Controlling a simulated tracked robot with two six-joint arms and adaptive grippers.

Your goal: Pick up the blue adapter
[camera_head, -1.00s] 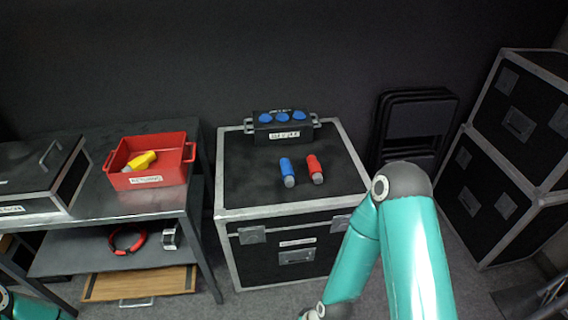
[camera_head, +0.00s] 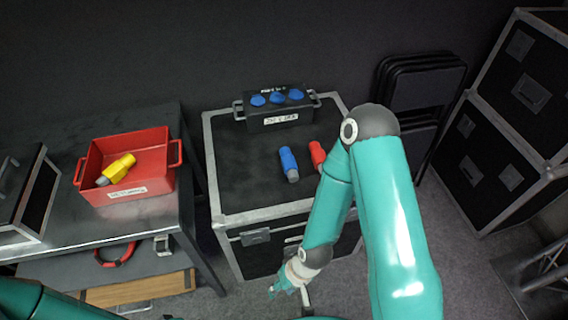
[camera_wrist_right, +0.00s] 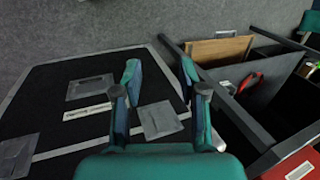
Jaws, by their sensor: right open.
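The blue adapter (camera_head: 288,163) lies on the black top of the flight case (camera_head: 240,185) in the head view, with its grey end toward the front. My right gripper (camera_head: 276,291) is low in front of the case, below its top and well apart from the adapter. In the right wrist view the same gripper (camera_wrist_right: 159,72) is open, with nothing between its fingers and the case front beyond them. The adapter does not show in that view. My left arm shows at the lower left, but its gripper is out of frame.
A red adapter (camera_head: 317,153) lies just right of the blue one, close to my right arm. A black box with blue sockets (camera_head: 279,108) stands behind them. A red bin (camera_head: 166,186) with a yellow adapter (camera_head: 118,168) is on the left bench. The case top's left part is clear.

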